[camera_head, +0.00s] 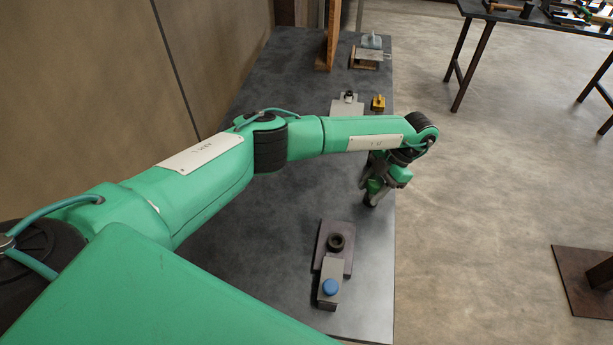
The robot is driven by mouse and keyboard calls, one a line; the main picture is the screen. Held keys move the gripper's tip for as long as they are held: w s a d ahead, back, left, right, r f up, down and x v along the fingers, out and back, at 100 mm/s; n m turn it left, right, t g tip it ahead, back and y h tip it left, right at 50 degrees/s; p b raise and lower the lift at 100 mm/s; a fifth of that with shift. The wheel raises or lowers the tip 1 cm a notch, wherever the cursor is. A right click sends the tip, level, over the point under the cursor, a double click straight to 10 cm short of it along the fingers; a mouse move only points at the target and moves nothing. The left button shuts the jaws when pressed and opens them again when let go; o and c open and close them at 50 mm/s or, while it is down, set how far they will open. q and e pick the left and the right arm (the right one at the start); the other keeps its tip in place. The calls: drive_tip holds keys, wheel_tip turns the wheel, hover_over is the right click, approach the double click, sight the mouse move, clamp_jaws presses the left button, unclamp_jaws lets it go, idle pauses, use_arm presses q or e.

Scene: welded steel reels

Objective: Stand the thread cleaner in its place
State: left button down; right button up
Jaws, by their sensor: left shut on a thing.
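My left gripper (374,187) points down over the right edge of the dark steel table (262,275). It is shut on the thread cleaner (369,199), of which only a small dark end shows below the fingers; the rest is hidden. A dark plate (325,262) with a raised black ring (336,242) lies on the table in front of the gripper, nearer to me and a little left. The thread cleaner is apart from the ring. My right gripper is not in view.
A grey block with a blue round cap (330,287) sits at the plate's near end. Beyond my arm are a light plate with a black knob (348,104), a yellow piece (378,103) and a wooden upright (328,40). A wall borders the table's left; open floor lies right.

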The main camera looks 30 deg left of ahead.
use_arm(q)
drive_tip(key=shift+f, duration=0.15)
unclamp_jaws()
idle(0.9)
